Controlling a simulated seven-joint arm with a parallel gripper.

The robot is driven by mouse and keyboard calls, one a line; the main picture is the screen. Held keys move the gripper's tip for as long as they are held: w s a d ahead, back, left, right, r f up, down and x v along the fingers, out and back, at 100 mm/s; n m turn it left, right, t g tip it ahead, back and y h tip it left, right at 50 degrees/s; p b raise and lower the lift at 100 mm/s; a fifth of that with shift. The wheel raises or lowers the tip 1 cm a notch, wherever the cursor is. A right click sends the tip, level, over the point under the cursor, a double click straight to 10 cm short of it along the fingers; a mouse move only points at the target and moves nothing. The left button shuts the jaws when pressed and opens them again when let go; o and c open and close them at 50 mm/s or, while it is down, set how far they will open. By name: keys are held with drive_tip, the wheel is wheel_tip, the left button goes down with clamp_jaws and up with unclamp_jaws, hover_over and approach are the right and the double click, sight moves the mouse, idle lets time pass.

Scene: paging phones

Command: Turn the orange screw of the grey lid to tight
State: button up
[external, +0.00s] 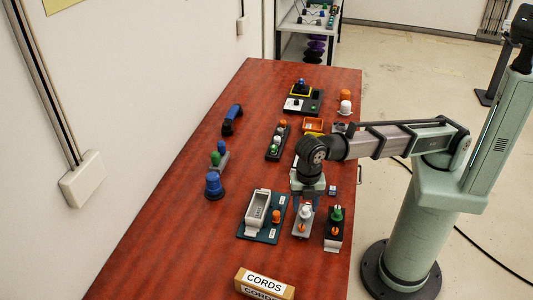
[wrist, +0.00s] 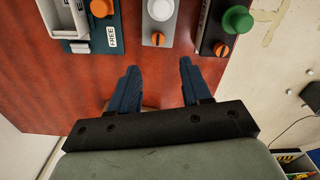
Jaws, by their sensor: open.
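The grey lid (wrist: 172,30) is at the top middle of the wrist view, with a white knob (wrist: 160,9) and an orange screw (wrist: 157,39) at its near end. In the external view the grey lid (external: 301,229) lies on the red table, just in front of my gripper. My gripper (wrist: 159,68) is open and empty, its two blue fingers apart, with the orange screw beyond the gap between the tips. How far the tips are above the table is hard to tell. Whether the screw is tight cannot be told.
A black lid (wrist: 207,30) with a green knob (wrist: 237,18) and its own orange screw (wrist: 222,50) is close on the right. A teal base (wrist: 82,32) with an orange knob (wrist: 101,8) is on the left. A CORDS box (external: 264,284) is at the table's near end.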

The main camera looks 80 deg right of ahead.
wheel_tip(320, 180, up, 4)
drive_tip(key=s+a+f+n+g+y, duration=0.1)
drive_tip(key=s+a+f+n+y, duration=0.1)
drive_tip(key=s+a+f, duration=0.3)
drive_tip(key=s+a+f+n+g+y, duration=0.2)
drive_tip(key=s+a+f+y, duration=0.2)
drive_tip(key=s+a, duration=0.6)
drive_tip(key=s+a+f+n+g+y, duration=0.1)
drive_tip(key=s+a+f+y, duration=0.2)
drive_tip(key=s+a+f, duration=0.2)
drive_tip(key=shift+s+a+f+n+g, duration=0.35)
drive_tip(key=shift+s+a, duration=1.25)
drive_tip(key=shift+a, duration=1.1)
